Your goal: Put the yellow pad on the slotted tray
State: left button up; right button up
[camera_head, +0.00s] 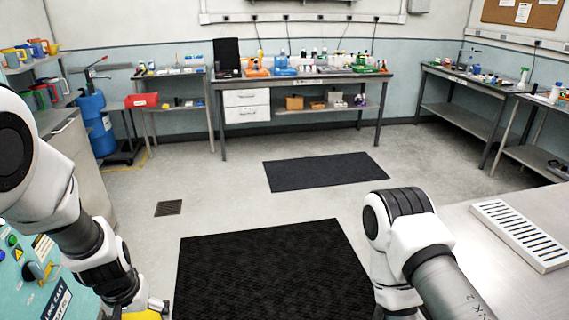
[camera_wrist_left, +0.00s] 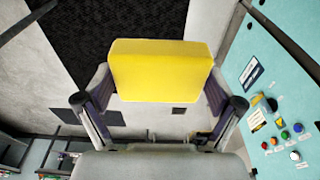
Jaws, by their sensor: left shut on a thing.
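The yellow pad (camera_wrist_left: 160,72) is a thick block held between the fingers of my left gripper (camera_wrist_left: 158,85) in the left wrist view. In the head view only a sliver of the pad (camera_head: 145,315) shows at the bottom edge, beside my left gripper (camera_head: 140,308). The slotted tray (camera_head: 521,234) is white with a row of dark slots. It lies on the metal table at the right of the head view, far from the pad, and its visible top is empty. My right arm comes in at the lower right, with its gripper out of frame.
The metal table (camera_head: 480,260) is bare around the tray. A teal machine panel (camera_head: 35,280) with buttons stands close to my left arm, and the panel also shows in the left wrist view (camera_wrist_left: 285,95). Black mats (camera_head: 270,270) lie on the open floor. Cluttered benches (camera_head: 300,78) line the back wall.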

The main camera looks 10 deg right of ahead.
aim_at(521, 229)
jog(key=i+z, duration=0.3)
jog(key=i, duration=0.15)
jog(key=i+j+z, duration=0.55)
jog(key=i, duration=0.3)
jog(key=i+z, duration=0.15)
jog(key=z, duration=0.25)
jog(key=i+j+z, duration=0.1)
jog(key=z, duration=0.35)
jog(key=i+j+z, duration=0.15)
jog(key=z, duration=0.25)
jog(key=i+j+z, duration=0.1)
jog(key=z, duration=0.3)
jog(key=i+j+z, duration=0.1)
jog(key=j+z, duration=0.15)
jog(key=z, duration=0.2)
jog(key=i+j+z, duration=0.15)
jog(key=z, duration=0.3)
jog(key=i+j+z, duration=0.15)
jog(key=j+z, duration=0.5)
jog(key=z, duration=0.2)
jog(key=i, duration=0.05)
